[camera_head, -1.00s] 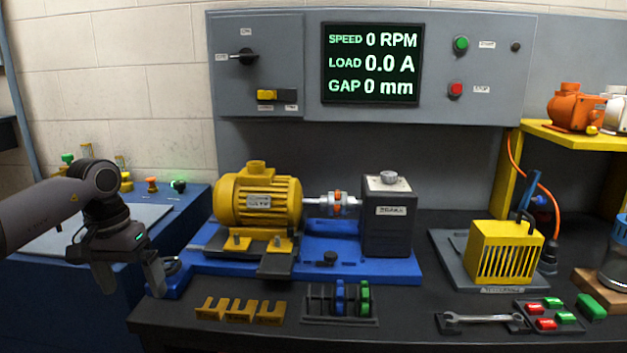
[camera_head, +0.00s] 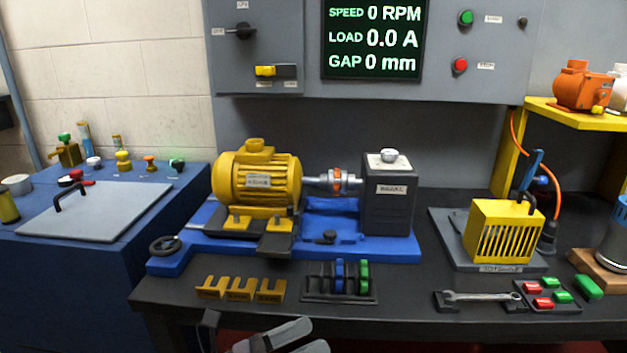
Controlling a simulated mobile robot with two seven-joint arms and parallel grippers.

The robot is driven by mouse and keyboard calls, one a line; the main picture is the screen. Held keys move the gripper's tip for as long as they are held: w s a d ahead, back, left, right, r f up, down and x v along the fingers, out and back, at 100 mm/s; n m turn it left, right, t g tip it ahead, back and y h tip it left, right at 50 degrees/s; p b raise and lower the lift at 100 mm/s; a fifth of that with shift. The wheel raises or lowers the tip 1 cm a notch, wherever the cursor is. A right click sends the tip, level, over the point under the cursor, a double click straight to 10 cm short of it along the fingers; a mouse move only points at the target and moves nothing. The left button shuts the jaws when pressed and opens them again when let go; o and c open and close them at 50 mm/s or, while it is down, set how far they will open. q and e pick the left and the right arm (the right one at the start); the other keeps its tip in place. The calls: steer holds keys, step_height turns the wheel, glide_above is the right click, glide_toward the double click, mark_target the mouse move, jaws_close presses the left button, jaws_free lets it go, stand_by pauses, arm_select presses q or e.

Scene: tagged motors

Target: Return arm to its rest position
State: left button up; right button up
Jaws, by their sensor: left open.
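My left gripper (camera_head: 312,336) shows at the bottom edge of the head view, in front of and below the bench's front edge. Its two fingers point right and stand apart, with nothing seen between them. Most of its arm is out of the frame. The yellow motor (camera_head: 258,188) sits on the blue base (camera_head: 335,262), joined by a shaft and coupling (camera_head: 333,181) to the dark brake box (camera_head: 388,210). My right gripper is not in view.
The dark bench front edge (camera_head: 400,312) lies just above the gripper. Yellow slotted shims (camera_head: 240,290), a rack (camera_head: 338,298) and a wrench (camera_head: 480,296) lie near it. A blue cabinet with a grey lid (camera_head: 115,218) stands left. A yellow guard (camera_head: 505,232) is right.

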arm_select(q)
steer(key=s+a+f+m+t+y, duration=0.1)
steer(key=s+a+f+m+y, duration=0.7)
steer(key=m, duration=0.7)
steer(key=s+a+f+m+t+y, duration=0.1)
steer(key=s+a+f+m+y, duration=0.7)
steer(key=f+m, duration=0.5)
steer(key=a+m, duration=0.2)
steer(key=m, duration=0.1)
steer(key=shift+s+a+f+t+p, duration=0.15)
steer(key=shift+s+a+t+p, duration=0.15)
steer(key=shift+t, duration=0.1)
